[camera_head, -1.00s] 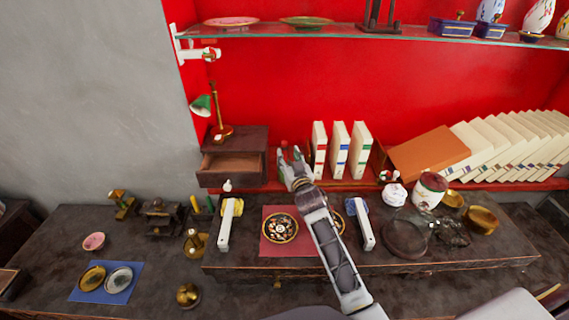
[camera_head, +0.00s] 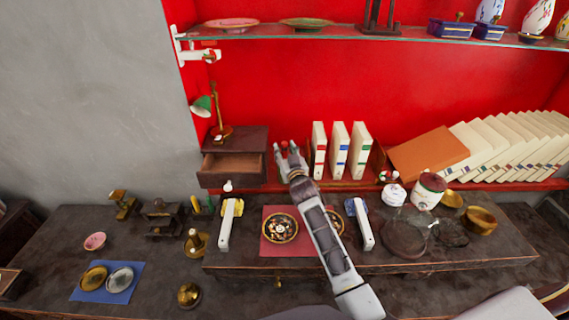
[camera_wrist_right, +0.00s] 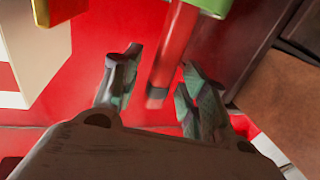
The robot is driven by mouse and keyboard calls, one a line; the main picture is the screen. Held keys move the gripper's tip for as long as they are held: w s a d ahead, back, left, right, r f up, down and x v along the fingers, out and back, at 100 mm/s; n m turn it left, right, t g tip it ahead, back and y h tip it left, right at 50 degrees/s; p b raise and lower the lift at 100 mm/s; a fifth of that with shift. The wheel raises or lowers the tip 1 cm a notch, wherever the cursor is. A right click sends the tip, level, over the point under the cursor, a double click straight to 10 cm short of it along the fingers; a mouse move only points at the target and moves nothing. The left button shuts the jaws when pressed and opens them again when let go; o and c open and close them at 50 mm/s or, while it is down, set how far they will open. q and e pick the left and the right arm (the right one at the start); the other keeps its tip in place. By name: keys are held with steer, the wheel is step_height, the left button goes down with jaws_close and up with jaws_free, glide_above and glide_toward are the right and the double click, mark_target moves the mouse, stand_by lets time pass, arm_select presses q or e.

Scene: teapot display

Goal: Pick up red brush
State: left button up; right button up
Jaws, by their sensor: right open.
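The red brush (camera_wrist_right: 176,48) shows in the right wrist view as a red stick with a green part at the top and a dark lower end. It stands between the spread fingers of my right gripper (camera_wrist_right: 162,62); I cannot tell whether either finger touches it. In the head view, my right gripper (camera_head: 285,147) is open at the red back shelf, just right of the small wooden drawer box. A small red spot (camera_head: 284,144) shows between its fingers there; the rest of the brush is hidden. My left gripper is not in view.
The wooden drawer box (camera_head: 234,140), its drawer open, stands left of the gripper. Upright white books (camera_head: 340,150) stand close on its right. A glass shelf (camera_head: 345,33) with plates and vases runs above. A red mat (camera_head: 266,240) lies below under my arm.

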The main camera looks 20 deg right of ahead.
steer(key=shift+w, duration=0.5)
jaws_close()
